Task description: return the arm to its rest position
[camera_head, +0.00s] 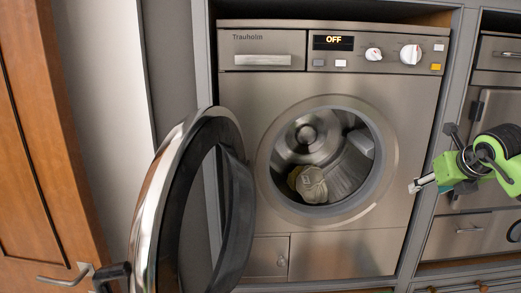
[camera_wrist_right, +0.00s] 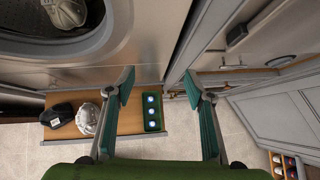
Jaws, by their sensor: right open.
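My right gripper (camera_head: 422,183) is green and black and reaches in from the right in the head view. It is in front of the right edge of the washing machine (camera_head: 345,245). In the right wrist view its two fingers (camera_wrist_right: 158,88) are spread apart with nothing between them. It is apart from the machine's drum opening. My left gripper is not in view.
The machine's round door (camera_head: 150,205) stands open to the left. Pale items (camera_head: 312,184) lie in the drum. The display (camera_head: 333,43) reads OFF. The wrist view shows a low wooden surface (camera_wrist_right: 127,118) with a black item, a pale item and a green tray (camera_wrist_right: 153,124).

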